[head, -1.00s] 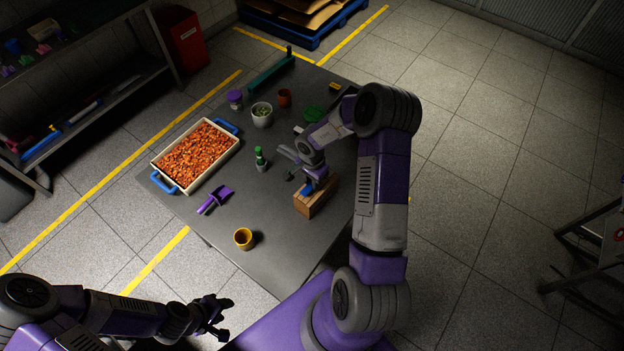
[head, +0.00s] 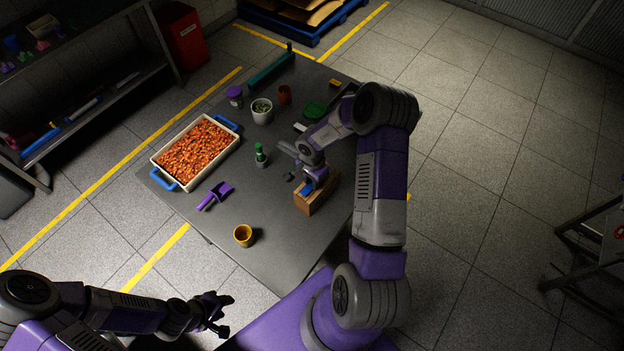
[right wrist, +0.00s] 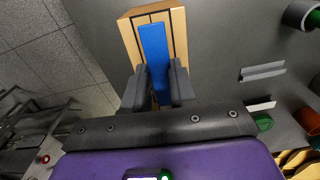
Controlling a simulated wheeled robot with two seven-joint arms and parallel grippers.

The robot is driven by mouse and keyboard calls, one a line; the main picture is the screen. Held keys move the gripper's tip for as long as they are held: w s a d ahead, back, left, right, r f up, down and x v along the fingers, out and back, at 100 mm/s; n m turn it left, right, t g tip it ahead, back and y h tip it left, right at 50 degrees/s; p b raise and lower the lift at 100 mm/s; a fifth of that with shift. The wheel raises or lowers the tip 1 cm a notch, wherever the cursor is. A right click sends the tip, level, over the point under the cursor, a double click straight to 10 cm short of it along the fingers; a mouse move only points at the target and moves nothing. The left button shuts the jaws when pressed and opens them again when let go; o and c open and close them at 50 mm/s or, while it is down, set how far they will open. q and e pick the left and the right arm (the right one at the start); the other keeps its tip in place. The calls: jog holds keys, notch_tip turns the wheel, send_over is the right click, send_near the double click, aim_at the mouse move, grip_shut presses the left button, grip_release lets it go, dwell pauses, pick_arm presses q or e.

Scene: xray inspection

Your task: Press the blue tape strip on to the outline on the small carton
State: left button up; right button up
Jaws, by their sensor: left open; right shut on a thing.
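The small carton (head: 320,197) is a tan box with dark lines on its top, standing near the right edge of the table; it also shows in the right wrist view (right wrist: 178,27). The blue tape strip (right wrist: 155,60) lies lengthwise over the carton's top, between the dark lines, and its near end is between the fingers. My right gripper (right wrist: 158,88) is shut on the tape strip at the carton top. Whether the whole strip touches the carton I cannot tell. My left gripper (head: 218,312) is open and empty, off the table at the lower left.
On the table (head: 275,210) are a tray of orange pieces (head: 196,152), a purple scoop (head: 216,195), a yellow cup (head: 243,235), a green-capped bottle (head: 261,156), a white pot (head: 262,111) and a purple-lidded jar (head: 234,95). The table's front middle is clear.

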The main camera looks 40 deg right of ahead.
jog(key=shift+f, duration=0.25)
dwell(0.6)
jog(key=shift+f, duration=0.35)
dwell(0.4)
jog(key=o, duration=1)
notch_tip(320, 180, up, 8)
jog(key=shift+f, duration=0.2)
